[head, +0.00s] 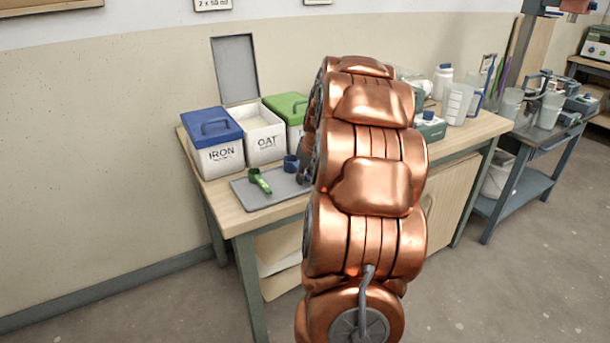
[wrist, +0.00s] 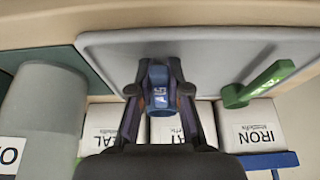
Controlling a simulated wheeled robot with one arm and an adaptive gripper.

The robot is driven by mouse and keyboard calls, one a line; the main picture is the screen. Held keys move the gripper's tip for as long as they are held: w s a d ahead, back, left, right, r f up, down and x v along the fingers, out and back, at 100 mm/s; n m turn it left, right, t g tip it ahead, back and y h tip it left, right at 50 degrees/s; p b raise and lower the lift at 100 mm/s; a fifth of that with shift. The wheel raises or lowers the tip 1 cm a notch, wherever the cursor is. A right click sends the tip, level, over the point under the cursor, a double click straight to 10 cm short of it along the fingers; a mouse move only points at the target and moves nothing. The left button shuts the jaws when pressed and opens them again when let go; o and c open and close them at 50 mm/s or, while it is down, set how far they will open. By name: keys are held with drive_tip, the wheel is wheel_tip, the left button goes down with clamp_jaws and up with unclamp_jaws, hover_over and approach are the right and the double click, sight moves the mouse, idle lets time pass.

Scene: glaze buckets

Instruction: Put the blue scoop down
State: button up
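The blue scoop (head: 291,163) is at the back right part of the grey tray (head: 270,196) in the head view. In the wrist view the blue scoop (wrist: 158,84) sits between the two fingertips of my gripper (wrist: 157,92), which are closed around it. I cannot tell whether the scoop touches the tray or hangs just above it. In the head view my copper arm hides most of my gripper (head: 304,168). A green scoop (head: 259,181) lies on the tray to the left, and it also shows in the wrist view (wrist: 258,85).
Bottles and jugs (head: 457,103) stand on the table's right. The tray's front is clear.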

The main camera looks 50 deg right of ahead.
drive_tip(key=o, duration=0.4)
drive_tip(key=shift+c, duration=0.2)
drive_tip(key=shift+r, duration=0.15)
drive_tip(key=v, duration=1.2)
drive_tip(key=s+a+f+n+g+y, duration=0.1)
drive_tip(key=s+a+f+g, duration=0.15)
drive_tip(key=a, duration=1.05)
drive_tip(key=s+a+f+n+g+y, duration=0.1)
drive_tip(key=a+f, duration=0.3)
drive_tip(key=a, duration=1)
drive_tip(key=s+a+f+n+g, duration=0.1)
drive_tip(key=s+a+f+g, duration=0.1)
drive_tip(key=s+a, duration=0.3)
drive_tip(key=s+a+f+g, duration=0.1)
drive_tip(key=s+a+f, duration=0.4)
drive_tip(key=s, duration=0.8)
drive_tip(key=shift+s+a+n+g+h, duration=0.2)
drive_tip(key=shift+a+n+g+h, duration=0.15)
drive_tip(key=shift+a, duration=0.45)
